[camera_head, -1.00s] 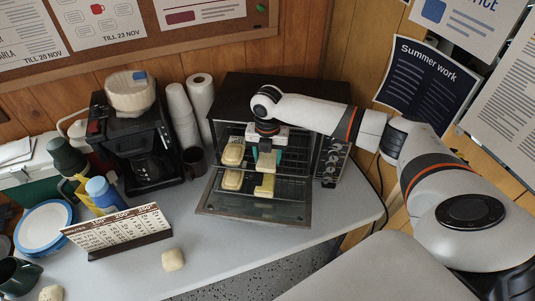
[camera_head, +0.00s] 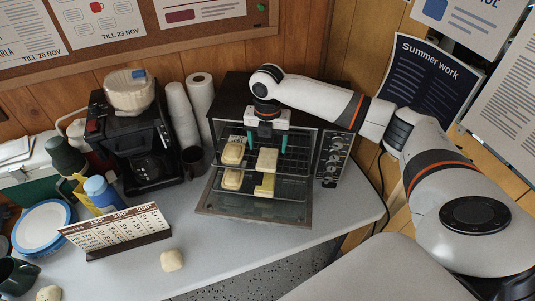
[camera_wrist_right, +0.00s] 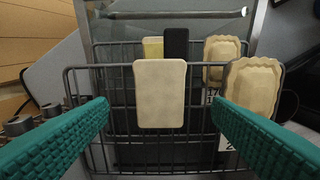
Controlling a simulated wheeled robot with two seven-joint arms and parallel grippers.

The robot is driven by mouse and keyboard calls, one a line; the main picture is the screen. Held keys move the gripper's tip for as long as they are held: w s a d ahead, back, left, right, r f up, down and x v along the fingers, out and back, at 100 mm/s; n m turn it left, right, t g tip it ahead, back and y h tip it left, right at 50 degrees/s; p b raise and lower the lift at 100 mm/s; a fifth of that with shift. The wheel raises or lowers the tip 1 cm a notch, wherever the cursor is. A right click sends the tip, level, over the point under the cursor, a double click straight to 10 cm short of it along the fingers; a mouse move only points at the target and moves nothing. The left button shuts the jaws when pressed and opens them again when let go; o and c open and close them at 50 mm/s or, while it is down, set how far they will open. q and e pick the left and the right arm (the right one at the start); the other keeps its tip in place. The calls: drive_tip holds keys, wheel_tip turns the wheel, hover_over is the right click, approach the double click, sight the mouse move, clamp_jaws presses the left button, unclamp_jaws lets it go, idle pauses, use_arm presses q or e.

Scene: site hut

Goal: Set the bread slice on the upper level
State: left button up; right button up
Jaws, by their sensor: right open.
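The bread slice (camera_head: 267,160), a pale rounded rectangle, lies on the upper wire rack of the open oven (camera_head: 207,197). In the right wrist view the bread slice (camera_wrist_right: 160,94) lies across the rack bars (camera_wrist_right: 100,75), its near end extending past the front bar. My right gripper (camera_head: 266,146) is open and empty just above and behind the slice, its teal fingers apart on either side and not touching it. My left gripper is not in view.
A pie (camera_head: 233,153) sits left of the slice on the upper level. Another pie (camera_head: 231,179) and a yellow block (camera_head: 265,186) are lower. A mug (camera_head: 193,161), cup stack (camera_head: 180,105) and coffee maker (camera_head: 137,140) stand left.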

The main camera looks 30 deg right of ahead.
sight(267, 158)
wheel_tip(267, 158, up, 7)
drive_tip(key=shift+b, duration=0.4)
